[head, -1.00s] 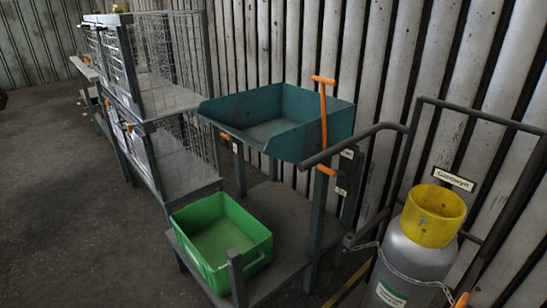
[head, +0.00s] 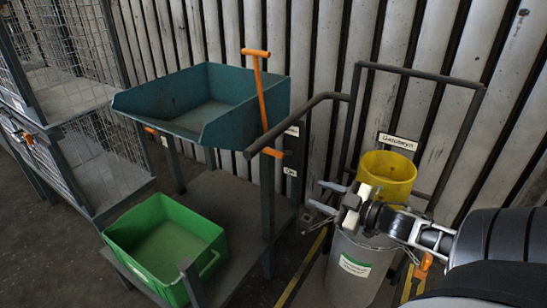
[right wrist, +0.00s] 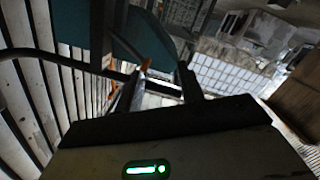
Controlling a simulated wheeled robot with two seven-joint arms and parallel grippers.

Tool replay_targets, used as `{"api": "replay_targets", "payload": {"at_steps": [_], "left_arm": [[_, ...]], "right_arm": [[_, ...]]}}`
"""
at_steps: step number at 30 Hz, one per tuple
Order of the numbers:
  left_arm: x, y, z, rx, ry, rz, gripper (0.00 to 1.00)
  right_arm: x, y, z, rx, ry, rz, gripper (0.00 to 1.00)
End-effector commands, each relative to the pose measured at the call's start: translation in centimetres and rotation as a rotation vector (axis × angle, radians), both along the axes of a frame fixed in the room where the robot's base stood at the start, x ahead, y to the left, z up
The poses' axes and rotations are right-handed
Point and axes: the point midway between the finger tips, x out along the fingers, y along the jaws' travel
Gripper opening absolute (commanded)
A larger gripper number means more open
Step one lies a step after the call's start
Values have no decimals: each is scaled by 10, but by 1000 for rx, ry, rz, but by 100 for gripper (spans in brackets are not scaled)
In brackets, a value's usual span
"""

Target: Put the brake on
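An orange T-shaped lever (head: 258,90) stands upright at the right side of a teal tipping tray (head: 180,110). A smaller orange grip (head: 270,152) is below it, by the end of a dark bent handrail. Another orange handle (head: 152,131) sits under the tray's left side. A further orange piece (head: 425,264) is low beside the gas cylinder. Which one is the brake, I cannot tell. My right gripper (head: 318,195) is open and empty, in front of the cylinder and apart from the levers. My left gripper is out of view.
A grey gas cylinder with a yellow collar (head: 387,172) stands chained in a dark frame near my right arm. A green crate (head: 165,243) sits on the lower shelf. Wire cages (head: 85,160) stand at left, and a corrugated wall is close behind.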

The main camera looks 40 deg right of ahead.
Motion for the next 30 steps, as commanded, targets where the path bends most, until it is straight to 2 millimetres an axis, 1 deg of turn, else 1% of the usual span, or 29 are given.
{"api": "replay_targets", "payload": {"at_steps": [1,3,7,11,17,21,30], "left_arm": [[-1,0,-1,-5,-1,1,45],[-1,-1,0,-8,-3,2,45],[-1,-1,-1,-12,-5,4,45],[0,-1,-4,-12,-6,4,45],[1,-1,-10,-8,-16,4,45],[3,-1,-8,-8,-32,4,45],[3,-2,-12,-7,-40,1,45]], "right_arm": [[5,-14,14,-30,-35,31,39],[9,-25,32,-54,-73,67,39],[14,-31,47,-69,-106,99,39],[28,-28,48,-70,-111,103,39],[66,-17,49,-71,-113,102,39],[91,-10,48,-72,-112,101,39],[135,3,48,-69,-110,99,39]]}}
